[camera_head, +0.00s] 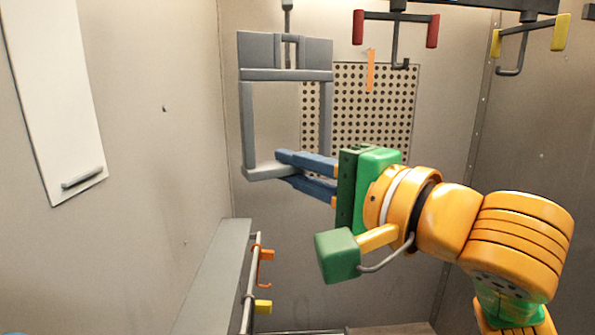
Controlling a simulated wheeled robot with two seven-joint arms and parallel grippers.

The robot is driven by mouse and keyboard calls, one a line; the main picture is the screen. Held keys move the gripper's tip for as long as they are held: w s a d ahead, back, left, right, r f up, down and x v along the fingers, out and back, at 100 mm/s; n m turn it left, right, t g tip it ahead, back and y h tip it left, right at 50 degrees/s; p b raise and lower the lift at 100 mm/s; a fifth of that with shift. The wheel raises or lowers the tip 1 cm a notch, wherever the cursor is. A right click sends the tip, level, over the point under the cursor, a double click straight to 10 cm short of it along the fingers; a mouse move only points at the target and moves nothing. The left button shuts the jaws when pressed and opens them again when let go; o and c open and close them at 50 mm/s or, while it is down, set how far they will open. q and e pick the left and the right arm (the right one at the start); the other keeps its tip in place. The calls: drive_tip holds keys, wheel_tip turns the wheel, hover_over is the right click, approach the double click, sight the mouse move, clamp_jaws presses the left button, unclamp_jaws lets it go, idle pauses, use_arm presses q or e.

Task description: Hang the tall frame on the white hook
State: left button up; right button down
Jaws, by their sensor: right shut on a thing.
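The tall frame (247,120) is grey, with a wide upper panel, two long uprights and a bottom bar. It is held upright in the air at the upper left of centre in the head view. My right gripper (288,168) has its blue fingers shut on the bottom bar. My left gripper is not in view.
A hanger with red ends (358,27) and one with yellow ends (561,32) hang at the upper right. A perforated panel (395,120) is on the back wall. A grey ledge (215,275) and rail with small orange and yellow hooks stand at lower left.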

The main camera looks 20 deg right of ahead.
drive_tip(key=w, duration=0.2)
drive_tip(key=w+d, duration=0.1)
drive_tip(key=w, duration=0.1)
drive_tip(key=shift+d, duration=0.1)
idle(0.4)
drive_tip(key=w+p, duration=0.1)
drive_tip(key=w, duration=0.1)
drive_tip(key=w+d, duration=0.1)
drive_tip(key=w, duration=0.1)
drive_tip(key=shift+w+d+p, duration=0.15)
drive_tip(key=shift+w+p, duration=0.2)
drive_tip(key=shift+f, duration=0.2)
idle(0.6)
drive_tip(key=shift+f+b, duration=0.45)
drive_tip(key=shift+b, duration=0.15)
